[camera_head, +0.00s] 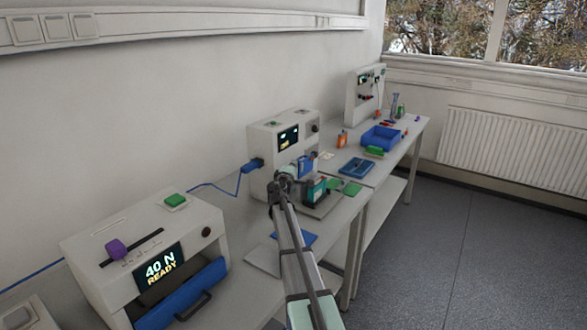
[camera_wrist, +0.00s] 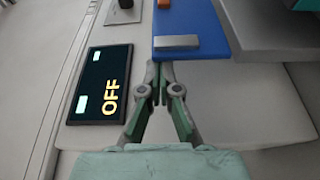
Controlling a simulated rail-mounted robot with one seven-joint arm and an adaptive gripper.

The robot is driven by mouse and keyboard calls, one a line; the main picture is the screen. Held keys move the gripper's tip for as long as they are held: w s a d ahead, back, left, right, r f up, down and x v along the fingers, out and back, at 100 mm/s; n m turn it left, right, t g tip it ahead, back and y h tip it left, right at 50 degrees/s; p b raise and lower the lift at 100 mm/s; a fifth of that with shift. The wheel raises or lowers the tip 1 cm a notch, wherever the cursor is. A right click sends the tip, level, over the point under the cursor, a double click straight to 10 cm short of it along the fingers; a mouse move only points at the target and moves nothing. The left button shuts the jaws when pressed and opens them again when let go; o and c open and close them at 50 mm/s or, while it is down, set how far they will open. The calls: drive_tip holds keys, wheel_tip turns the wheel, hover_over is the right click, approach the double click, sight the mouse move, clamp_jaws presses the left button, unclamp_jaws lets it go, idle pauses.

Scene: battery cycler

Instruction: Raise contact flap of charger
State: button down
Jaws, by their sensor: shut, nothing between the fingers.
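The charger (camera_head: 262,150) is a white box on the bench, in the middle of the head view. Its dark screen (camera_wrist: 99,84) reads OFF in the wrist view. Its blue contact flap (camera_wrist: 205,15) has a metal strip (camera_wrist: 177,42) near the edge facing me; the flap also shows in the head view (camera_head: 306,166). My gripper (camera_wrist: 159,70) is shut and empty, its tips close to the flap's near edge, by the left end of the strip. I cannot tell whether they touch it. In the head view my arm hides part of the charger's front.
A white machine (camera_head: 85,245) reading 40 N READY, with a blue front flap, stands at left. A grey tray edge (camera_wrist: 270,28) is right of the flap. A blue bin (camera_head: 381,138) and a panel (camera_head: 353,97) stand farther back. Floor at right is clear.

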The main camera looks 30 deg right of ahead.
drive_tip(key=m+b, duration=0.1)
drive_tip(key=b, duration=0.4)
drive_tip(key=s+m+b, duration=0.1)
drive_tip(key=b, duration=0.5)
drive_tip(key=shift+s+d+f+t+h, duration=0.1)
drive_tip(key=shift+s+d+t+h, duration=0.1)
drive_tip(key=shift+d+t+h, duration=0.1)
